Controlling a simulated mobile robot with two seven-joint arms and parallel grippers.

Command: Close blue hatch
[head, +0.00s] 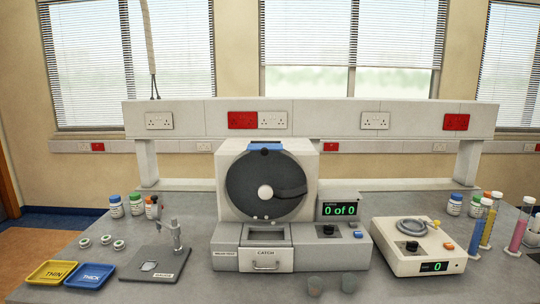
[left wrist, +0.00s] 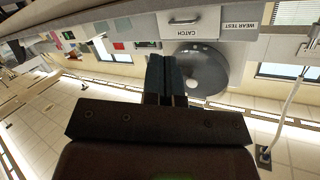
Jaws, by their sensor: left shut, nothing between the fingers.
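A tester with a dark round drum (head: 266,186) stands at the middle of the bench in the head view. A small blue hatch (head: 264,148) sits at the top of the drum's rim; I cannot tell clearly how far open it is. The drum (left wrist: 206,72) also shows in the left wrist view, upside down, behind my fingers. My left gripper (left wrist: 165,58) is shut and empty, apart from the drum. The blue hatch is not clear in that view. Neither gripper shows in the head view.
A catch drawer (head: 265,259) is at the tester's front, with two grey cups (head: 332,283) before it. A display (head: 341,210) reads "0 of 0". A beige device (head: 418,246) stands right. Yellow (head: 51,272) and blue (head: 90,275) trays and a gauge (head: 155,264) lie left.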

